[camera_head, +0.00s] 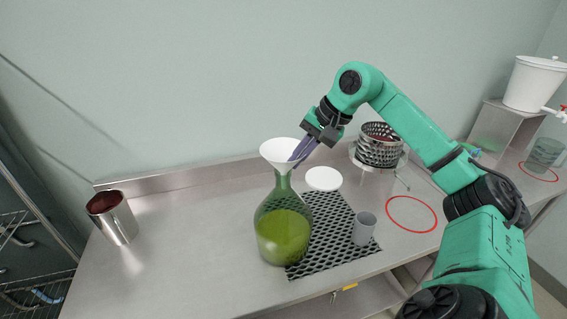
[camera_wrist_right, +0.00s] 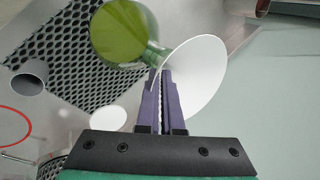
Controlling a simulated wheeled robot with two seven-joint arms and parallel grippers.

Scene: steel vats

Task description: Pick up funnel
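A white funnel (camera_head: 276,151) sits in the neck of a green glass flask (camera_head: 284,229) holding green liquid, on the steel table. The funnel's wide mouth also shows in the right wrist view (camera_wrist_right: 203,76), beside the flask's round body (camera_wrist_right: 119,32). My right gripper (camera_head: 298,154) reaches down from the upper right with its purple fingers at the funnel's right rim. In the wrist view the fingers (camera_wrist_right: 164,78) are close together, with the thin funnel wall between them. The funnel's stem is hidden in the neck. My left gripper is out of view.
The flask stands at the edge of a black mesh mat (camera_head: 322,240). A grey cup (camera_head: 364,229) and a white disc (camera_head: 323,178) are close by. A perforated steel basket (camera_head: 379,147) stands behind right. A steel pot (camera_head: 113,217) is far left; the table between is clear.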

